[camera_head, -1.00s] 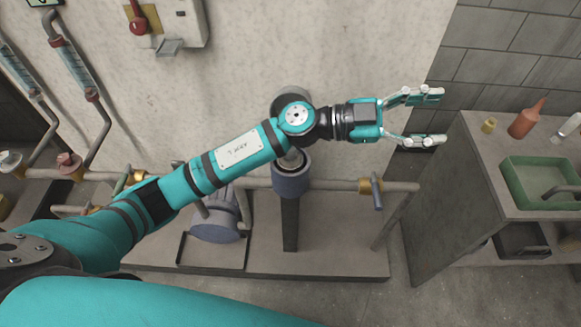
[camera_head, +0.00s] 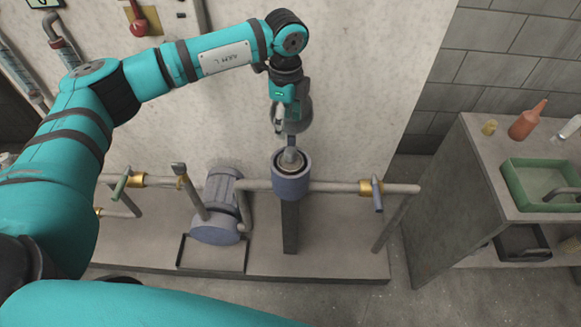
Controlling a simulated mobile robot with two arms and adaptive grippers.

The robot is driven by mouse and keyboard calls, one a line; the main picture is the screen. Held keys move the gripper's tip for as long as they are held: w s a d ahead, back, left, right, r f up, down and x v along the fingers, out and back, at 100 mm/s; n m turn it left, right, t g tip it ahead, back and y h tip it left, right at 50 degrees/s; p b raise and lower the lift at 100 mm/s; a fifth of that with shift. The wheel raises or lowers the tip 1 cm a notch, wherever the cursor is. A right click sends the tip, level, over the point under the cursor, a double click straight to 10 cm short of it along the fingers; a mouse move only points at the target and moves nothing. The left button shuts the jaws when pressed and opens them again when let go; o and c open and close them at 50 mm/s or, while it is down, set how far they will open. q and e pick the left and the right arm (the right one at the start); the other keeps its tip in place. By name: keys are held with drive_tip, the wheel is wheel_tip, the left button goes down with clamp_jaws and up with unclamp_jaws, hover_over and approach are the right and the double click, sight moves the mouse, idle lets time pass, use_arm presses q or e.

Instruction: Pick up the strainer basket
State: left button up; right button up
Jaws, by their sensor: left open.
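The strainer basket (camera_head: 291,158) appears as a grey cylindrical piece standing up out of the open top of a blue-grey round housing (camera_head: 291,185). Its lower part is hidden inside the housing, and its mesh is too small to make out. My left gripper (camera_head: 284,126) is open and points down, just above the basket and apart from it as far as I can tell. One finger shows clearly; the other is hard to make out against a dark round lid (camera_head: 300,114) behind it. My right gripper is not in view.
A horizontal pipe (camera_head: 335,187) with valve handles runs through the housing on both sides. A blue-grey motor (camera_head: 218,205) stands to the left. On the right, a bench (camera_head: 490,150) holds a green tray (camera_head: 512,187), an orange bottle (camera_head: 527,122) and small items.

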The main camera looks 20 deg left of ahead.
sight(289, 149)
use_arm(q)
wheel_tip(289, 149, down, 6)
drive_tip(key=shift+s+d+f+p, duration=0.1)
drive_tip(key=shift+d+f+p, duration=0.1)
drive_tip(key=shift+f, duration=0.65)
drive_tip(key=shift+s+d+f+p, duration=0.1)
drive_tip(key=shift+f+p, duration=0.1)
drive_tip(key=shift+f, duration=0.7)
drive_tip(key=shift+d+f+p, duration=0.1)
drive_tip(key=shift+f+p, duration=0.1)
drive_tip(key=shift+f, duration=0.65)
clamp_jaws()
